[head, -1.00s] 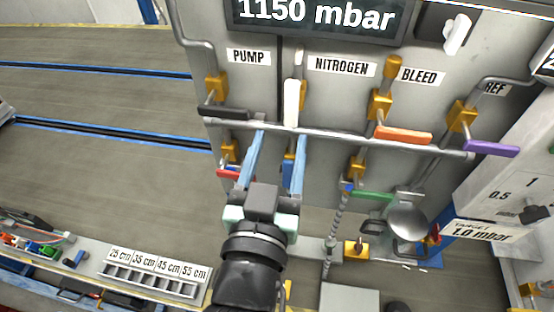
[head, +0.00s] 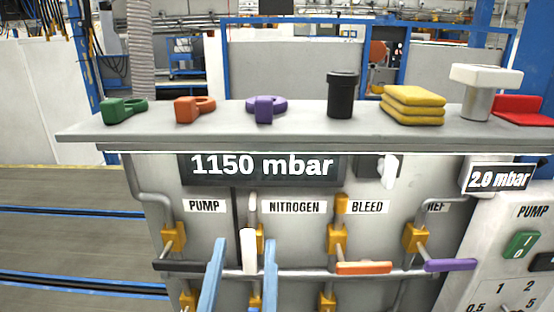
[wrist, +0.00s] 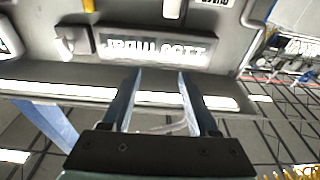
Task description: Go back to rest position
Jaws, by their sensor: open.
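My gripper (head: 241,278) shows at the bottom of the head view as two blue fingers held apart, with nothing between them. Its fingertips are in front of the panel, near the white lever (head: 249,250) by the NITROGEN label; I cannot tell whether they touch it. In the wrist view the fingers (wrist: 158,75) are also apart and empty, pointing toward the display (wrist: 155,47). The gripper body and the rest of the arm are below the head view's edge.
The display (head: 262,167) reads 1150 mbar. Black (head: 180,266), orange (head: 364,268) and purple (head: 450,265) handles stick out along the pipe. The shelf (head: 300,137) above carries coloured clamps, a black cylinder (head: 341,95) and yellow pads (head: 412,105). Floor at left is clear.

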